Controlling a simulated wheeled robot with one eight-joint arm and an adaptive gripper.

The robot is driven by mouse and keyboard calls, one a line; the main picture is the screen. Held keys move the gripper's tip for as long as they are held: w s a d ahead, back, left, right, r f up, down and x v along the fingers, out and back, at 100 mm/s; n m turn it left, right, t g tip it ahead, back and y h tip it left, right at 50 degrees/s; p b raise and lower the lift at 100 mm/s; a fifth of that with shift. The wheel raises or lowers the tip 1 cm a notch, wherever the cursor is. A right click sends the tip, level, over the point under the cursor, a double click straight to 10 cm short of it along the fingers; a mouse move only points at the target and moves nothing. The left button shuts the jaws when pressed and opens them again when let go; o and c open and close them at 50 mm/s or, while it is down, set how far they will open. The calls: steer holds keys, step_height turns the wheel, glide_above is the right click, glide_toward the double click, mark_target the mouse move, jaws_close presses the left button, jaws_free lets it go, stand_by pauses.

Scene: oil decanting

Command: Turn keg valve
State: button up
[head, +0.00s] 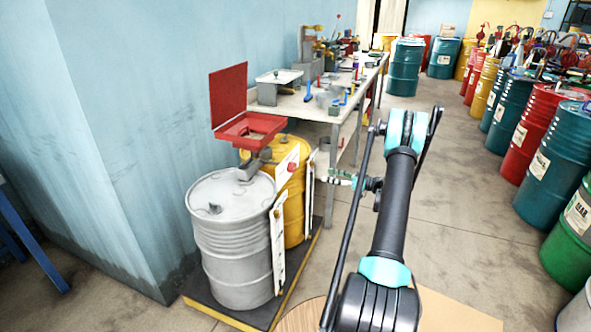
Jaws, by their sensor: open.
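A grey keg (236,245) and a yellow keg (294,205) stand upright close together on a dark pallet, in the left middle of the head view. A small grey metal fitting (250,170) sits near the grey keg's top; I cannot tell if it is the valve. No keg valve shows clearly. My gripper (332,177) is small in the view, open, at the far end of my arm, just right of the yellow keg. I cannot tell whether it touches anything. My arm hides part of the floor behind it.
A red tray with a raised lid (247,128) sits above the yellow keg. White boards (278,243) stand along the kegs' right side. A cluttered workbench (310,108) stands behind. Coloured drums (540,130) line the right; the floor between (465,190) is clear.

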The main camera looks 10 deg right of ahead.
mark_target(295, 168)
steer(key=x, duration=1.6)
steer(key=shift+w+a, duration=0.1)
steer(key=shift+a, duration=0.1)
steer(key=shift+c, duration=0.3)
steer(key=c, duration=1.1)
steer(key=shift+m, duration=0.3)
steer(key=m, duration=0.6)
steer(key=shift+m, duration=0.3)
steer(key=m, duration=0.6)
steer(key=shift+d, duration=0.1)
steer(key=shift+m, duration=0.4)
